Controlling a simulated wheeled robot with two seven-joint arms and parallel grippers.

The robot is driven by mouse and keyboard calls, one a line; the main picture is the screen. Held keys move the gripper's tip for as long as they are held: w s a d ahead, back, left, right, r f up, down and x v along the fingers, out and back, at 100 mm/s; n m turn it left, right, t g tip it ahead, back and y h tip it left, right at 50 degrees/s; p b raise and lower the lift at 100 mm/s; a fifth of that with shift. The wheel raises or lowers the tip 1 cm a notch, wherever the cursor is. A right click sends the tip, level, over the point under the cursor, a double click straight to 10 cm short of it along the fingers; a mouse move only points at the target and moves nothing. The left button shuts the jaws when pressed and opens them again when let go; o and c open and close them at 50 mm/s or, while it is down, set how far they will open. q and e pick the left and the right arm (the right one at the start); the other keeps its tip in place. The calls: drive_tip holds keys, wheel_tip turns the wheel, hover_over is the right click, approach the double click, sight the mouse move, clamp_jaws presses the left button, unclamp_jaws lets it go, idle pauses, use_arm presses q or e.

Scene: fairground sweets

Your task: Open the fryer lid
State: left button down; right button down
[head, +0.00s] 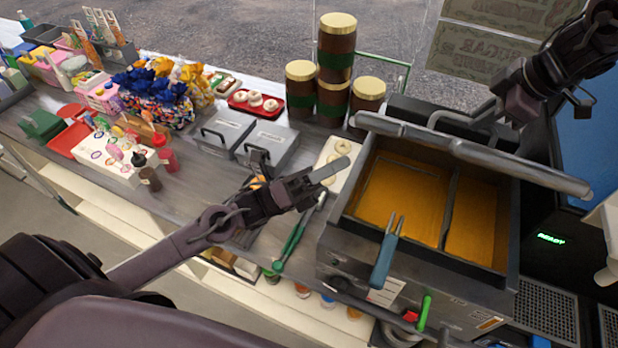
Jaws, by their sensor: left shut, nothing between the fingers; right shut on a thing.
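The fryer (420,280) stands at the right, with orange oil (405,195) showing in its open, divided well. Its grey metal lid (470,153) is raised along the far side of the well, seen nearly edge-on. My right gripper (500,106) is shut on the lid's handle (452,116) behind the raised edge; the arm partly hides the grip. My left gripper (330,171) is shut and empty, above the counter just left of the fryer.
A blue-handled tool (384,260) rests at the well's front edge. Green-handled tongs (291,245) lie left of the fryer. Tall brown jars (336,50) stand behind it. Grey lidded containers (222,131), a red doughnut tray (240,108) and sweets crowd the counter leftward.

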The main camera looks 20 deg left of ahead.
use_arm(q)
drive_tip(key=shift+w+d+r, duration=0.15)
drive_tip(key=shift+w+r, duration=0.55)
drive_tip(key=shift+r, duration=0.2)
drive_tip(key=shift+w+d+r, duration=0.15)
drive_tip(key=shift+w+r, duration=0.55)
drive_tip(key=shift+r, duration=0.2)
use_arm(e)
drive_tip(key=shift+d+f, duration=0.1)
drive_tip(key=shift+f, duration=0.2)
drive_tip(key=shift+w, duration=0.1)
use_arm(q)
drive_tip(key=shift+w+a+r, duration=0.1)
drive_tip(key=shift+w+r, duration=0.55)
drive_tip(key=shift+r, duration=0.15)
use_arm(e)
drive_tip(key=shift+f, duration=0.15)
drive_tip(key=c, duration=1.7)
unclamp_jaws()
drive_tip(key=shift+o, duration=1.2)
drive_tip(key=shift+w+f, duration=0.1)
drive_tip(key=shift+w, duration=0.15)
use_arm(q)
drive_tip(key=shift+w+f, duration=0.1)
drive_tip(key=shift+w, duration=0.2)
